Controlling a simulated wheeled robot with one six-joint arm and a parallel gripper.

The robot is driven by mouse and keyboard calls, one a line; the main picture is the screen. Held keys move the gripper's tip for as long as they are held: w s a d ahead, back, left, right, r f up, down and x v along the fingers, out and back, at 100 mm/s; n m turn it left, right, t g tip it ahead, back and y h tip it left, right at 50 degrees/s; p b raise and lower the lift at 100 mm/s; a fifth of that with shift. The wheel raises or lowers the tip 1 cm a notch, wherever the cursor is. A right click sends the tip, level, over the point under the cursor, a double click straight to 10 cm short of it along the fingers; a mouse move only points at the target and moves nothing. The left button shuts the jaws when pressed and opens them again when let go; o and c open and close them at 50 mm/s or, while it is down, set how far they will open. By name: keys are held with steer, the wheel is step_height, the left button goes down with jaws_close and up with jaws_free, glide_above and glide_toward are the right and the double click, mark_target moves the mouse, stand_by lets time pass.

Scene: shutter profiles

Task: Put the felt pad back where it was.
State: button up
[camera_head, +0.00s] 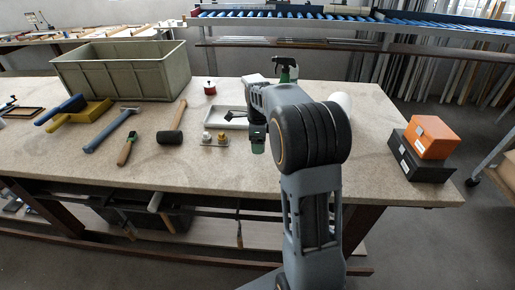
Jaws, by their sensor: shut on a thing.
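My gripper (258,136) hangs over the middle of the workbench, beside the white tray (225,122), partly hidden by my own arm. It is shut on a small dark green thing (257,148) that shows just below the jaws. This may be the felt pad, but it is too small to tell. I cannot tell whether it touches the bench top. No other thing in view is clearly a felt pad.
A small plate with knobs (215,140) and a black mallet (171,136) lie left of my gripper. A grey crate (125,75) stands at the back left. A spray bottle (285,70) stands behind my arm. An orange box (432,136) sits on a black box (418,166) at right.

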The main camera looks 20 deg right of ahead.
steer(key=shift+w+f, duration=0.3)
steer(key=shift+f, duration=1.6)
steer(key=shift+f, duration=0.1)
steer(key=o, duration=0.9)
